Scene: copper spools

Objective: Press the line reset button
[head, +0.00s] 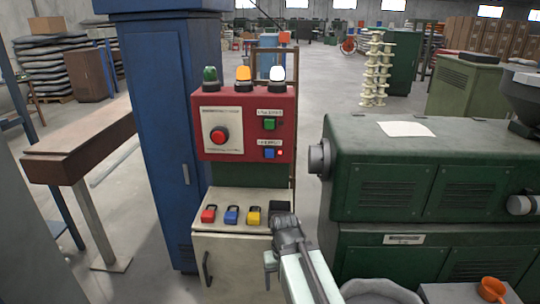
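A red control panel (201,153) stands in the middle of the head view. It carries a large red round button (219,135) on a pale plate at left. The label print is too small to read, so I cannot tell for sure which is the line reset button. A small red light (280,153) shows beside the blue button. My gripper (286,222) is below and in front of the panel, apart from the buttons. Its fingers are not clear.
Green, amber and white lamps top the panel. A cream cabinet (228,250) below bears red, blue and yellow padlock-like items (231,215). A blue cabinet (155,130) stands left, a green machine (390,165) right. A grey round container (380,291) is at bottom right.

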